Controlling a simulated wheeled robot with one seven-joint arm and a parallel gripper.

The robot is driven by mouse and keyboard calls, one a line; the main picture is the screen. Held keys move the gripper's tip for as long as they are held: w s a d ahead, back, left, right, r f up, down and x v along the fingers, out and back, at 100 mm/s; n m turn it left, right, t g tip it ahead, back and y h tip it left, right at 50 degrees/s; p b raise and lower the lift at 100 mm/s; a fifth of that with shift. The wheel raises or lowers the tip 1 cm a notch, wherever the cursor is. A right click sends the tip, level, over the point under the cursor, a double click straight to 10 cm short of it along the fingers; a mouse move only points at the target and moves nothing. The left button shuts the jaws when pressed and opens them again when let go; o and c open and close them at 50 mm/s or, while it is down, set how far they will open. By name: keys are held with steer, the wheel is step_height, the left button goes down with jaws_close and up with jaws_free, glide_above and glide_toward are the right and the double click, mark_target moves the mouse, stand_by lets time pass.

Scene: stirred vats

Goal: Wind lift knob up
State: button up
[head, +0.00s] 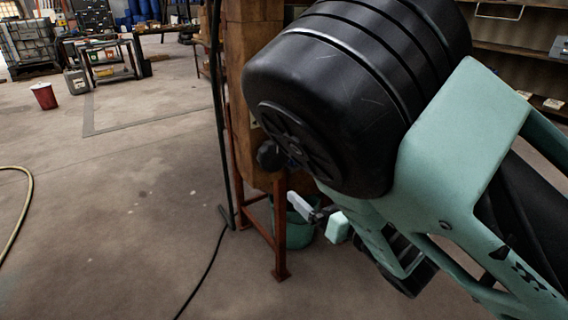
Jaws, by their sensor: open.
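A round black knob (268,155) sticks out at the side of a wooden body (251,110) on a rust-red stand, left of centre in the head view. I take it for the lift knob, but its markings are too dark to read. My gripper (312,212) shows only in part, low beside the stand and below the knob, apart from it in the picture. It is open, and I see nothing held in it. My own large black and mint arm links cover much of the right half and hide part of the wooden body.
A green bucket (299,232) stands behind the red stand leg (279,235). A thin dark upright pole (217,120) and a black cable (202,277) are just left. A red bucket (44,96) and a low cart (107,62) are farther off. The left floor is mostly clear.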

mark_target(277, 158)
steer(key=p+x, duration=0.1)
steer(key=x, duration=1.6)
steer(key=c, duration=1)
